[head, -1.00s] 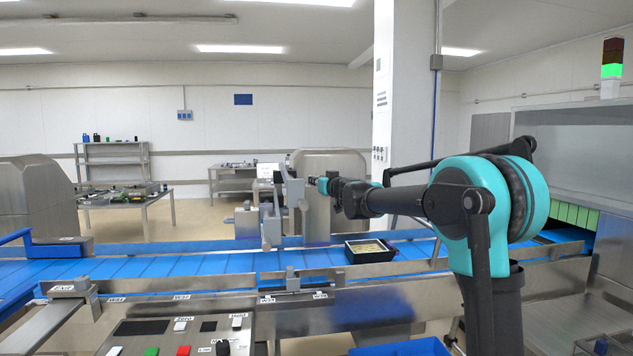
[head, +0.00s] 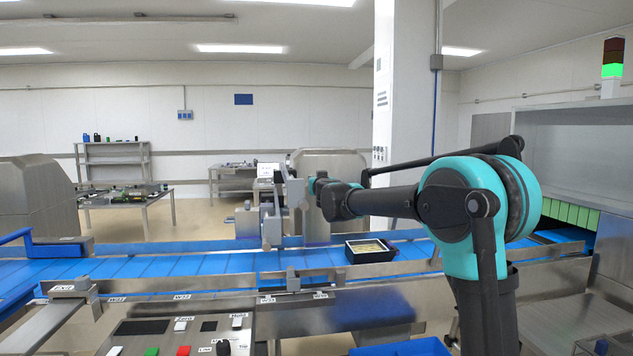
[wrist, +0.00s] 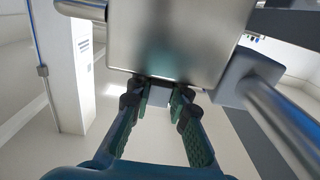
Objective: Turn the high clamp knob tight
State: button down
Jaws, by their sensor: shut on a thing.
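My gripper (head: 312,187) is at the upper part of the metal clamp stand (head: 271,215) beside the conveyor, on its right side in the head view. In the wrist view the two green-padded fingers (wrist: 160,97) reach up to a large metal block (wrist: 180,40). Their tips are shut on a small grey piece, the high clamp knob (wrist: 159,100), just below the block's edge. The knob is mostly hidden by the fingertips and is too small to make out in the head view. Its turn angle cannot be told.
The blue conveyor (head: 200,264) runs across the picture, with a black tray (head: 350,254) on it right of the stand. Metal rods (wrist: 285,125) pass close to my fingers at right and upper left. A control panel (head: 180,340) stands in front.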

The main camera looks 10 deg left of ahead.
jog(key=c, duration=1.4)
grip_release()
jog(key=shift+c, duration=0.2)
jog(key=v, duration=1.2)
